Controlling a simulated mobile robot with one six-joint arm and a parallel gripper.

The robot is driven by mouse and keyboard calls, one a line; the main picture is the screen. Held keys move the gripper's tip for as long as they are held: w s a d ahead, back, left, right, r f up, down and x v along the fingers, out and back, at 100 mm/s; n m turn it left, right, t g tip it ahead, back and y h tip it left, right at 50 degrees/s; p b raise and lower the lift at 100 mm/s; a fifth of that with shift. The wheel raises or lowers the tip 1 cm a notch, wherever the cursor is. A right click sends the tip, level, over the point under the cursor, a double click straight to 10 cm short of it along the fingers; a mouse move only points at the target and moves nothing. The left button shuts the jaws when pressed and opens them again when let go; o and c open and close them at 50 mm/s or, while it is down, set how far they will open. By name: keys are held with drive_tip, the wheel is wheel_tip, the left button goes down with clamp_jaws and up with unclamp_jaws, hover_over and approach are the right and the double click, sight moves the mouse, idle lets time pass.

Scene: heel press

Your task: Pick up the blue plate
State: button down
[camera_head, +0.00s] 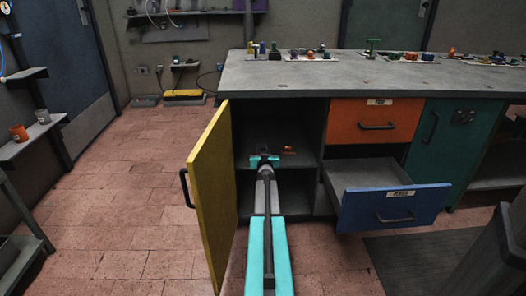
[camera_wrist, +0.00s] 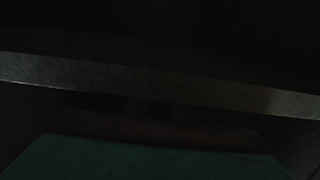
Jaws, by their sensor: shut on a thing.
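My gripper (camera_head: 264,159) reaches into the open cabinet behind the yellow door (camera_head: 212,190), at about the height of the inner shelf (camera_head: 305,163). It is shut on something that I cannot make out. No blue plate can be made out in either view. A small orange thing (camera_head: 289,150) shows just right of the gripper in the cabinet. The wrist view is very dark: a teal surface (camera_wrist: 150,160) fills the bottom, and a grey edge (camera_wrist: 150,88) crosses the middle.
The yellow door stands open close left of my arm. A blue drawer (camera_head: 395,207) is pulled out at the right, below a shut orange drawer (camera_head: 375,121). The grey worktop (camera_head: 300,75) overhangs the cabinet and holds several small parts. Floor at the left is clear.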

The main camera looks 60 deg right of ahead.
drive_tip(key=shift+r, duration=0.55)
wheel_tip(320, 180, up, 3)
drive_tip(key=shift+f+p, duration=0.1)
drive_tip(key=shift+p, duration=0.95)
drive_tip(key=w+a+p+v, duration=0.1)
drive_tip(key=p+v, duration=0.2)
drive_tip(key=v, duration=1.3)
drive_tip(key=shift+w+d, duration=0.1)
drive_tip(key=shift+r, duration=0.25)
